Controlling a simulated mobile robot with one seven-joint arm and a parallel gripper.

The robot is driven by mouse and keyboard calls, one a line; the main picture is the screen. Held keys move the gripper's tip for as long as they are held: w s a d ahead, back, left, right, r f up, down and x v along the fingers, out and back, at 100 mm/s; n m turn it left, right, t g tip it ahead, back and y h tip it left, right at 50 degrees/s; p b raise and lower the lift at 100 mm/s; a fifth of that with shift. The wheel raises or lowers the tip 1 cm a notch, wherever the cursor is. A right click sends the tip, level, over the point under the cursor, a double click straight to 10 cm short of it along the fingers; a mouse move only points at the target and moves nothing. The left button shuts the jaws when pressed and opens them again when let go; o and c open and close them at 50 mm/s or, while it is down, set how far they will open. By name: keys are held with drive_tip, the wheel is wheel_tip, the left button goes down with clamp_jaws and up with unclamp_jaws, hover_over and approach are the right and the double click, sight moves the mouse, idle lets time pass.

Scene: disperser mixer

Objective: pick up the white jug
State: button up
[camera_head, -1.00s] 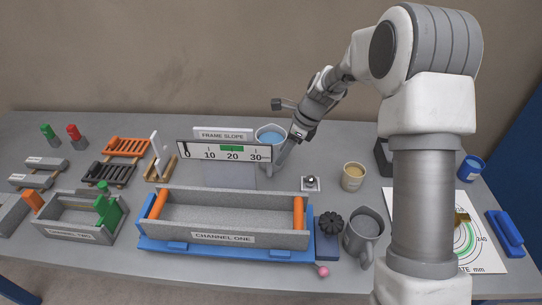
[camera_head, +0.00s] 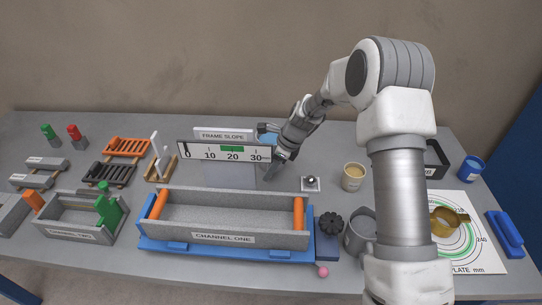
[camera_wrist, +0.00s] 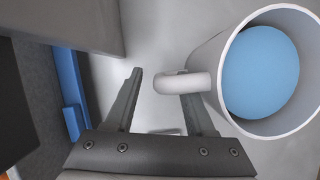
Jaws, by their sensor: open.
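The white jug (camera_wrist: 210,62) holds blue liquid and fills the upper right of the wrist view. Its handle (camera_wrist: 178,84) points left, toward the gap between my fingers. My gripper (camera_wrist: 163,88) is open. The left finger stands clear of the handle on its left; the right finger passes beside or below the handle, close to the jug's wall. I cannot tell whether it touches. In the head view, the jug (camera_head: 267,138) is mostly hidden behind my gripper (camera_head: 275,168) and the scale board.
The scale board (camera_head: 200,153) stands just left of my gripper. The channel one trough (camera_head: 230,218) lies in front. A beige cup (camera_head: 353,176) and a small white plate with a knob (camera_head: 310,184) are to the right. A grey jug (camera_head: 358,232) stands at the front right.

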clamp_jaws()
idle(1.3)
